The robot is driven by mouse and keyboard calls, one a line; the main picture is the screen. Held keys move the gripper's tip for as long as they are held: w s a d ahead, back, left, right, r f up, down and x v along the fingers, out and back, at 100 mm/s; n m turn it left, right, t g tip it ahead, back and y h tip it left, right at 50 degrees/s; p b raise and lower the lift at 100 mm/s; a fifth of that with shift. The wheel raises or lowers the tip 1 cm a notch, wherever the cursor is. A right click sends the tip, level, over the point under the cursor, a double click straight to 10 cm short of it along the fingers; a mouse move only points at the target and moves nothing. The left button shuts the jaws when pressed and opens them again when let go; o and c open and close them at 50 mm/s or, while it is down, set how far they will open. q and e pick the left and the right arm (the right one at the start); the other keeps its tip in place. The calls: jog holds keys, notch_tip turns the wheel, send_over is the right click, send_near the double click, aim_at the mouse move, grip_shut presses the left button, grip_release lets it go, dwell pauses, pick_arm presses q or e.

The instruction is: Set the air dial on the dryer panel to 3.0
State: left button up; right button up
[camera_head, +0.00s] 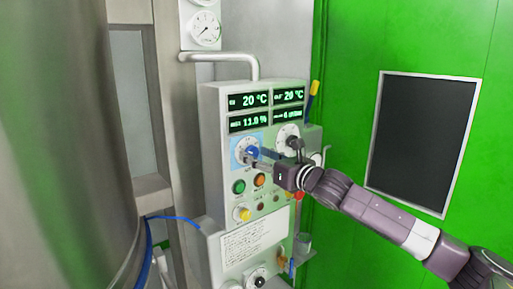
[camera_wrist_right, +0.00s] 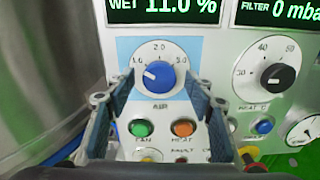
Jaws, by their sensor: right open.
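The air dial (camera_wrist_right: 158,74) is a blue knob on a white round scale with a light blue backing, marked 1.0, 2.0 and 3.0. Its white pointer line points left, roughly toward the 1.0 side. On the dryer panel (camera_head: 216,120) the blue knob (camera_head: 253,151) is partly covered by my right gripper (camera_head: 256,158). In the right wrist view my right gripper (camera_wrist_right: 160,92) is open, one finger on each side of the knob, with visible gaps. Whether its tips touch the scale cannot be told. My left gripper is not in view.
A black heat dial (camera_wrist_right: 276,74) stands right of the air dial. Green (camera_wrist_right: 142,128) and orange (camera_wrist_right: 183,128) buttons sit just below. Green displays (camera_head: 249,122) are above. A steel vessel (camera_head: 60,150) stands left, and a green wall (camera_head: 345,40) with a dark window is right.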

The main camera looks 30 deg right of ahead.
jog(key=shift+w+a, duration=0.1)
jog(key=shift+w, duration=0.1)
jog(key=shift+c, duration=0.5)
jog(key=c, duration=1.1)
jog(key=shift+o, duration=0.2)
